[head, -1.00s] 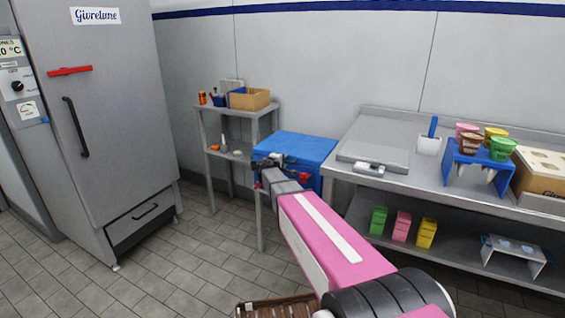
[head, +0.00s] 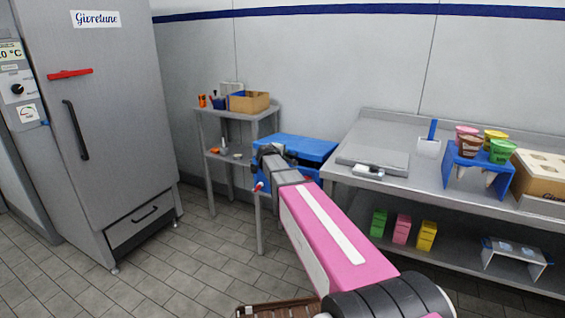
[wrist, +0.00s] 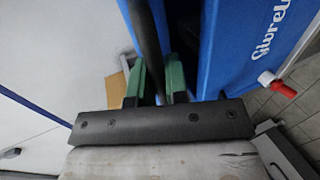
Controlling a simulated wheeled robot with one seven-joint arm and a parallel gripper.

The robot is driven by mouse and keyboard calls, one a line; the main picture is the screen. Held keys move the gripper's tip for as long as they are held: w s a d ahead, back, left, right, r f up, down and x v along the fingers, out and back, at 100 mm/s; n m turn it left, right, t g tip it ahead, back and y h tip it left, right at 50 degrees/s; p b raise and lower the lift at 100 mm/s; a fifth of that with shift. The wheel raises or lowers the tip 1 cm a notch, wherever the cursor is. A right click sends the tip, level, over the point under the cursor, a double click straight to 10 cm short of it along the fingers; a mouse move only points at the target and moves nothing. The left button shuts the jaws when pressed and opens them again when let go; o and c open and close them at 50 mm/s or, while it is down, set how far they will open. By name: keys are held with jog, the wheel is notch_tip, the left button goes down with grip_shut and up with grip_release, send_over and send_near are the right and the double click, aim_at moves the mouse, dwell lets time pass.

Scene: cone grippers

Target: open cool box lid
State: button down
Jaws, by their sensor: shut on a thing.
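The blue cool box (head: 308,173) stands beside the steel counter in the head view. Its blue lid (head: 305,146) is tilted a little, with a dark gap below its front edge. My gripper (head: 268,154) is at the lid's front left part. In the wrist view the green fingers of my gripper (wrist: 164,78) are shut on the lid's black handle bar (wrist: 145,30). The box's blue lettered front (wrist: 245,50) and its red and white tap (wrist: 276,83) show at the right. My arm hides part of the box front.
A grey shelf stand (head: 232,115) with a cardboard box (head: 249,102) is left of the cool box. The steel counter (head: 400,183) is at its right, bearing a grey flat lid and cups in a blue rack (head: 480,172). A tall fridge (head: 110,60) stands left. Floor between is free.

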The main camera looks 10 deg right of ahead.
jog(key=w+d+r+g+y, duration=0.35)
jog(key=w+r, duration=0.25)
jog(key=r, duration=0.5)
jog(key=w+d+r+g+y, duration=0.2)
jog(key=w+d+r+g, duration=0.3)
jog(key=r, duration=0.5)
jog(key=w+d+r, duration=0.3)
jog(key=w+d, duration=0.2)
jog(key=w, duration=0.3)
jog(key=w+d+r, duration=0.3)
jog(key=w+d, duration=0.3)
jog(key=w, duration=0.2)
jog(key=shift+w+d+t, duration=0.3)
jog(key=shift+w+t, duration=0.05)
jog(key=shift+w, duration=0.05)
jog(key=c, duration=1.1)
grip_release()
jog(key=shift+c, duration=0.2)
jog(key=shift+s, duration=0.1)
